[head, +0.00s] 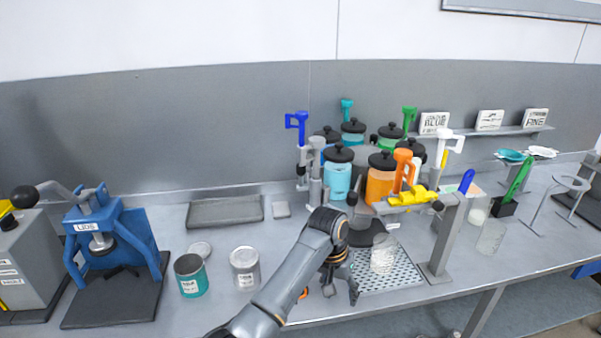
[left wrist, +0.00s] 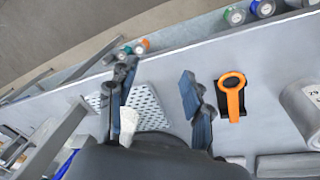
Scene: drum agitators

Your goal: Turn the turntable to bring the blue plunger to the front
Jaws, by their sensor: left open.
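The turntable at the back centre carries several black-lidded jars, including a light blue jar (head: 337,178) and an orange jar (head: 381,180). Its base is mostly hidden by the jars and my arm. The blue plunger (head: 297,122) stands upright at the left side of this cluster, its blue handle on top. An orange plunger (head: 402,168) is at the front right. My left gripper (head: 342,291) is open and empty, low in front of the turntable at the left end of a perforated tray (head: 402,277). In the left wrist view the open fingers (left wrist: 158,76) point over the bench. My right gripper is out of view.
A clear cup (head: 383,252) stands on the perforated tray. A grey stand (head: 447,235) holding yellow parts rises at its right. Two cans, teal (head: 191,279) and grey (head: 244,268), are left of my arm. An orange-handled tool (left wrist: 232,92) lies beside the gripper.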

